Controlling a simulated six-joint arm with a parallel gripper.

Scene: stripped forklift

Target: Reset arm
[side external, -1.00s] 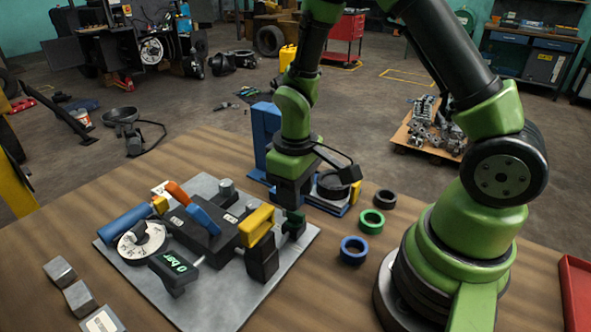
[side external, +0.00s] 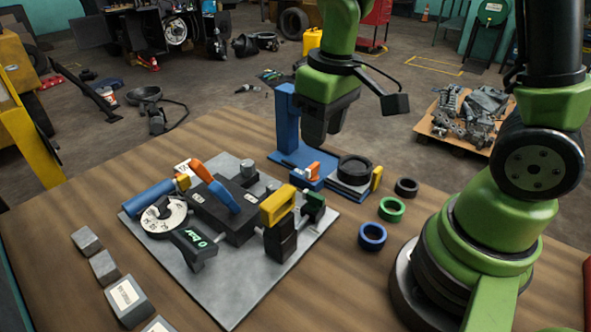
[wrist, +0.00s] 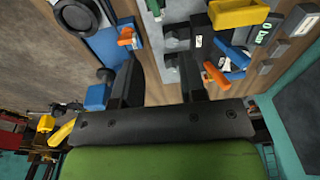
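My gripper (side external: 321,138) hangs in the air in the side view, pointing down, above and beside the blue stand at the back of the table. In the wrist view its two dark fingers (wrist: 160,68) stand apart with nothing between them, so it is open and empty. Below it, the grey metal plate (side external: 222,288) carries a black valve block (side external: 228,228) with orange, blue, yellow and green handles. A round white dial (side external: 163,215) and a green-lit 0 bar display (side external: 194,240) sit on the plate's left side.
The blue stand (side external: 287,115) with a black round part (side external: 354,169) is close to my gripper. Blue (side external: 372,236), green (side external: 392,209) and black (side external: 406,188) rings lie beside my base. Several grey blocks (side external: 104,267) line the left edge. The space above the plate is clear.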

